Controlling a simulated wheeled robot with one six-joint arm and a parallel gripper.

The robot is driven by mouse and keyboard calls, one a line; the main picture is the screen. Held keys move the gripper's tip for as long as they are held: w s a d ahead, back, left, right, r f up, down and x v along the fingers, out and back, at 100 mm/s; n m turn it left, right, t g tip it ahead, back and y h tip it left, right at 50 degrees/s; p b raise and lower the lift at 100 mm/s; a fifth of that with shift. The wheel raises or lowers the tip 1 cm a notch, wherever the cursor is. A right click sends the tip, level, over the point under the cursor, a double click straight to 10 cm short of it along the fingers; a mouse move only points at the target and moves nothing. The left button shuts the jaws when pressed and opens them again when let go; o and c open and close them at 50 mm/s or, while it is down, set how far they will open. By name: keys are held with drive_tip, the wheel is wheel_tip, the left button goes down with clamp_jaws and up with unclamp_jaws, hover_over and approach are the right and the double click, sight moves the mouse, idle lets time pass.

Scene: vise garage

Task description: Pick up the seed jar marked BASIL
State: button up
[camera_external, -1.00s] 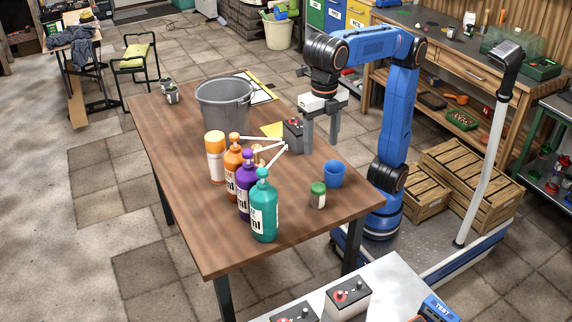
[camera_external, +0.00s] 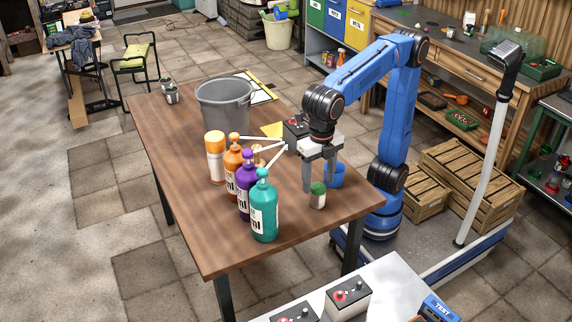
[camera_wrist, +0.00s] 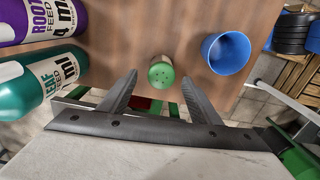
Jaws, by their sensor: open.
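A small jar with a green lid (camera_external: 318,195) stands upright near the table's right edge; its pale label is too small to read. In the wrist view its green lid (camera_wrist: 161,73) lies in line with the gap between the fingers, just past the tips. My gripper (camera_external: 319,180) is open and empty, pointing down close behind and above the jar. Both fingers also show in the wrist view (camera_wrist: 159,78), one on each side of the gap. Two small jars (camera_external: 172,96) stand at the far left corner of the table, their labels unreadable.
A blue cup (camera_external: 336,179) stands close beside the jar, partly behind a finger. Teal (camera_external: 264,210), purple (camera_external: 246,192) and orange (camera_external: 232,165) pump bottles and a white-orange bottle (camera_external: 215,165) stand to the left. A grey bucket (camera_external: 224,103) is farther back. The table's front (camera_external: 225,250) is clear.

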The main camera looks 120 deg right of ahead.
sight(319, 186)
drive_tip(key=shift+s+f, duration=0.1)
drive_tip(key=shift+f, duration=3)
drive_tip(key=shift+c, duration=0.4)
drive_tip(key=c, duration=1.1)
